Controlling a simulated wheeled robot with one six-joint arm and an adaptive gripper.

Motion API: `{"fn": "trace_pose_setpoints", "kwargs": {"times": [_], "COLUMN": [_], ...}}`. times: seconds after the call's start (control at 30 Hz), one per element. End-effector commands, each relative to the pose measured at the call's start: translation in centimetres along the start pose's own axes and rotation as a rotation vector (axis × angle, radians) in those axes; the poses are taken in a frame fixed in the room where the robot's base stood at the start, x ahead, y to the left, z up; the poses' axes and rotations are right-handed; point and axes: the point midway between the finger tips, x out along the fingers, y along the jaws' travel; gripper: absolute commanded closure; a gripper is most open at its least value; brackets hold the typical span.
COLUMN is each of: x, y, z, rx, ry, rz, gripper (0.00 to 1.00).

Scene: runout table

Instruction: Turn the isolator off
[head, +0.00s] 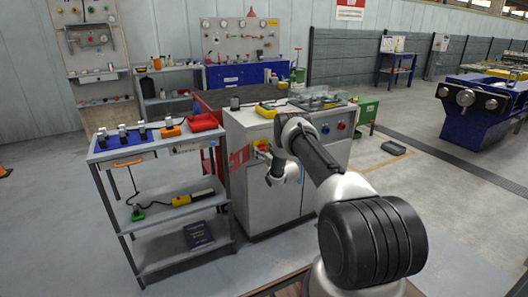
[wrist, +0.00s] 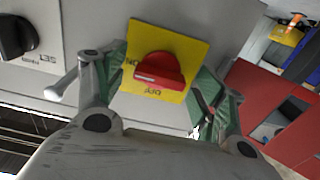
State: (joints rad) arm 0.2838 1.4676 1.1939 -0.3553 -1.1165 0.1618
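The isolator is a red rotary handle (wrist: 160,72) on a yellow plate (wrist: 195,50), in the middle of the wrist view. The handle's bar lies nearly level in the picture, with a pale mark on it, its left end towards the "ON" lettering. "OFF" reads upside down below it. My gripper (wrist: 163,76) is open, with one finger on each side of the handle. I cannot tell whether either finger touches it.
A black knob (wrist: 14,37) sits left of the plate in the wrist view. In the head view, the grey cabinet (head: 246,190) also carries red and blue buttons. A shelf trolley (head: 155,148) with tools stands to its left. The floor in front is partly clear.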

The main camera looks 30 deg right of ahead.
Motion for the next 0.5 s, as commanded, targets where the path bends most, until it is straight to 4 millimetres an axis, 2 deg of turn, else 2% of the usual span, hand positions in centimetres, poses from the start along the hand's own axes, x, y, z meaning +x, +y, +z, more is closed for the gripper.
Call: {"fn": "trace_pose_setpoints", "kwargs": {"times": [0.03,0.23,0.5], "x": [0.0,-0.01,-0.03], "y": [0.0,0.01,0.03], "z": [-0.01,-0.01,0.0], "rx": [0.0,0.0,-0.01], "ry": [0.0,0.0,0.0], "rz": [0.0,0.0,0.001], "gripper": [0.38,0.75,0.76]}}
